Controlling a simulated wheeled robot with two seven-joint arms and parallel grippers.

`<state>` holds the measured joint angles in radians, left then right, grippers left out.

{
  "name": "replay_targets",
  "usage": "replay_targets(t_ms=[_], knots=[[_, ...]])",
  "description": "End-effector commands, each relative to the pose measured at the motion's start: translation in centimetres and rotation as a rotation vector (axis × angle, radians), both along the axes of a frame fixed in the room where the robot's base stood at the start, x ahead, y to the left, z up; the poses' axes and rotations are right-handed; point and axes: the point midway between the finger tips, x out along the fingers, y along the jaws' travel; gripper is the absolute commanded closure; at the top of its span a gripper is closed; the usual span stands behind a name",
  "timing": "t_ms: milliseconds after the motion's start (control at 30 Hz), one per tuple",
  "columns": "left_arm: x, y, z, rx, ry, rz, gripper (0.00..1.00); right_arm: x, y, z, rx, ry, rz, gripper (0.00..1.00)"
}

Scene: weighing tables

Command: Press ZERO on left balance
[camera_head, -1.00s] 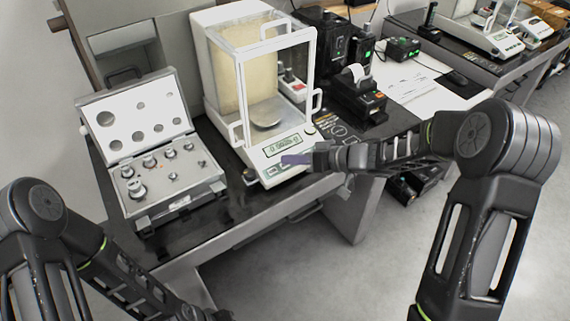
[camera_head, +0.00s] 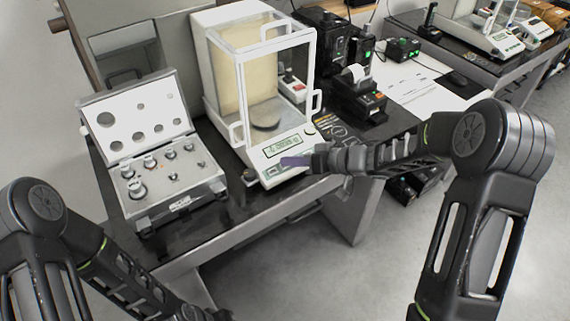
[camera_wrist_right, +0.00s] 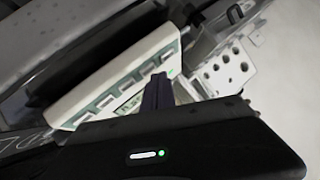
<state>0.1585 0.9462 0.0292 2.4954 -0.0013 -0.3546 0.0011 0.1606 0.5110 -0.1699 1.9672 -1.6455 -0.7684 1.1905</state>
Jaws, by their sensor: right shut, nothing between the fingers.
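The left balance (camera_head: 246,75) is a white unit with a glass draft shield and a round pan (camera_head: 266,117) inside. Its front panel (camera_head: 284,147) carries a green display and buttons, and also shows in the right wrist view (camera_wrist_right: 128,73). My right gripper (camera_head: 284,162) is shut and empty, its purple fingertips over the lower front of the panel. In the right wrist view the dark fingers (camera_wrist_right: 157,92) overlap the panel beside the display. I cannot tell whether they touch a button. The button labels are too small to read. My left arm is at lower left; its gripper jaws do not show clearly.
An open weight case (camera_head: 175,200) with several metal weights stands left of the balance. A printer (camera_head: 359,98) and dark boxes stand to its right. Another balance (camera_head: 490,35) sits on the far table. The floor in front is clear.

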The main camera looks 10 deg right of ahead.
Motion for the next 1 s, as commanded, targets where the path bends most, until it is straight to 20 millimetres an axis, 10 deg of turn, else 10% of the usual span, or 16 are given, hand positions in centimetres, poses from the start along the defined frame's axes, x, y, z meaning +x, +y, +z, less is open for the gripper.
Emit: replay_targets(t_ms=[1000], knots=[[0.0, 0.0, 0.09, 0.0, 0.0, 0.0, 1.0, 0.3, 0.12, -0.77, -0.001, -0.001, 0.0, 1.0]])
